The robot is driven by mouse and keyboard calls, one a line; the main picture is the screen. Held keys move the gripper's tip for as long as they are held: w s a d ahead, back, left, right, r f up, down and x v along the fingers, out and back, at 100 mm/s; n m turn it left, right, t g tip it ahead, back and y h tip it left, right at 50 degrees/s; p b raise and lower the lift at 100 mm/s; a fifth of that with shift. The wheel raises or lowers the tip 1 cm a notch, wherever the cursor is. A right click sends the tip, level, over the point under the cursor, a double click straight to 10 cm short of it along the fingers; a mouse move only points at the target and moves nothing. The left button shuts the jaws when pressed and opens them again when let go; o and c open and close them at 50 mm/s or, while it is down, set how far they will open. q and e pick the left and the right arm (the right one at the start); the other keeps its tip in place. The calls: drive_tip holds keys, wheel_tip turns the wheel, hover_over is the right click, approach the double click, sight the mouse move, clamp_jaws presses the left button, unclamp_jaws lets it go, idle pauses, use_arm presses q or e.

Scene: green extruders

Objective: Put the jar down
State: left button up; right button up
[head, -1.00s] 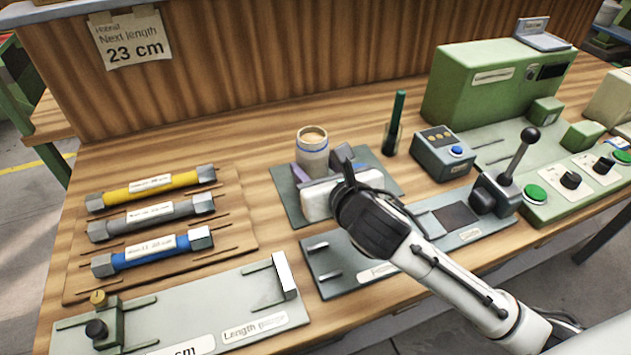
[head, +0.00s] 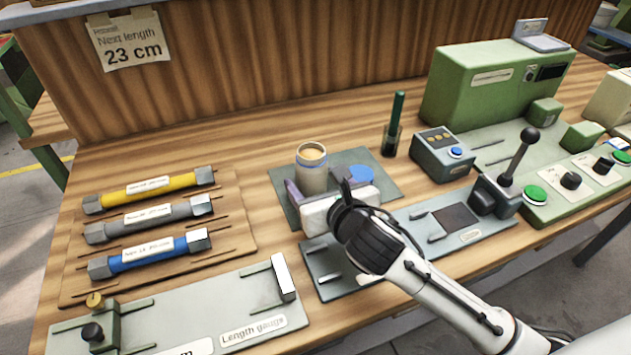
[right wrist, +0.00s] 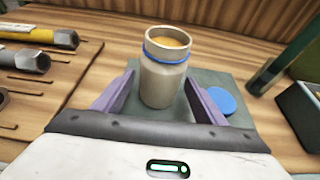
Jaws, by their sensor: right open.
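The jar (head: 311,168) is pale and cylindrical, with a blue ring near its rim and tan contents. It stands upright on a grey-green mat (head: 381,172) near the middle of the bench. My right gripper (head: 315,185) is open, with its purple fingers on either side of the jar. In the right wrist view the jar (right wrist: 164,75) stands between and a little beyond the fingers, with a visible space on each side. A blue disc (right wrist: 223,101), like a lid, lies on the mat to the right of the jar. My left gripper is not in view.
A dark green pen stands in a cup (head: 391,140) right of the mat, near a button box (head: 442,155). Yellow, grey and blue tubes lie on a wooden rack (head: 235,230) at left. A length gauge (head: 200,310) and a grey plate (head: 322,285) fill the front.

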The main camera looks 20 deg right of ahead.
drive_tip(key=shift+r, duration=0.2)
drive_tip(key=v, duration=1.2)
drive_tip(key=shift+p, duration=0.4)
idle(0.4)
